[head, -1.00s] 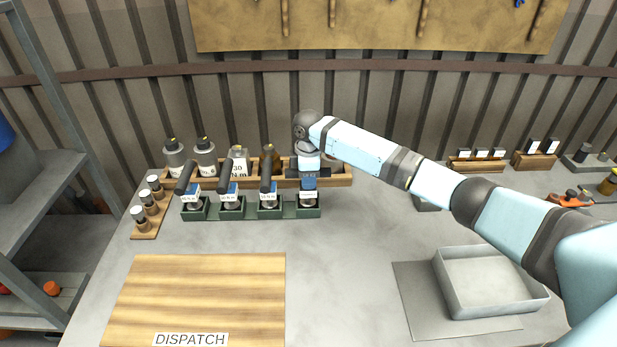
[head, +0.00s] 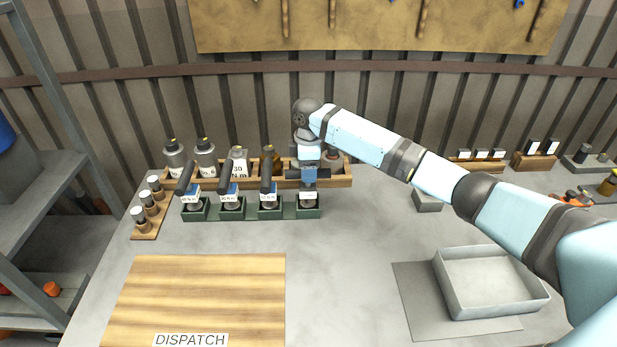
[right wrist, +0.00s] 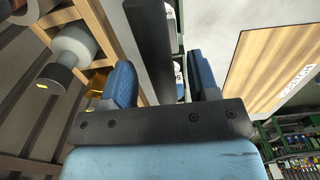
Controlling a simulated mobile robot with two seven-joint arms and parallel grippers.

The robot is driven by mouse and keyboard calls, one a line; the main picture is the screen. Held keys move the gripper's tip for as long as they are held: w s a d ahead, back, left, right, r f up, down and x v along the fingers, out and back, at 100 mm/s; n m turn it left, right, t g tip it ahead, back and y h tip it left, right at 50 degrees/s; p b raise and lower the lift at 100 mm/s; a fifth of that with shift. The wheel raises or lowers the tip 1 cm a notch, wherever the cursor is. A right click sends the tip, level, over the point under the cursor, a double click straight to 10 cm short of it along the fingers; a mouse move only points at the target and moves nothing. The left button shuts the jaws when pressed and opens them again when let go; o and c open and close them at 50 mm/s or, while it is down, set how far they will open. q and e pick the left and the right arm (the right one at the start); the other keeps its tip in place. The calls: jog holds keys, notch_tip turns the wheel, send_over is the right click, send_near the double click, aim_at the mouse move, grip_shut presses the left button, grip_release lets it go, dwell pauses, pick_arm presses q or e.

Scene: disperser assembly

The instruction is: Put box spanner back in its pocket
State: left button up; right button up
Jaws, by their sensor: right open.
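A row of green pockets (head: 268,212) stands on the bench. Three of them hold tools with black handles leaning up and away and blue-and-white labels, such as the third tool (head: 267,188). My right gripper (head: 309,180) points down over the rightmost pocket (head: 308,212), where a white label and grey base show just below the fingers. The rest of that item is hidden, and I cannot tell for sure which item is the box spanner. In the right wrist view the blue fingers (right wrist: 165,88) stand apart, with a black handle (right wrist: 152,45) showing beyond them.
A wooden rack (head: 340,181) with bottle-like items runs close behind the pockets. A small wooden stand (head: 150,227) is at the left. The DISPATCH board (head: 200,295) lies in front and a grey tray (head: 488,313) at the right. The bench between them is clear.

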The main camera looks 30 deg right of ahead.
notch_tip(320, 180, up, 9)
jog(key=shift+f, duration=0.2)
dwell(0.5)
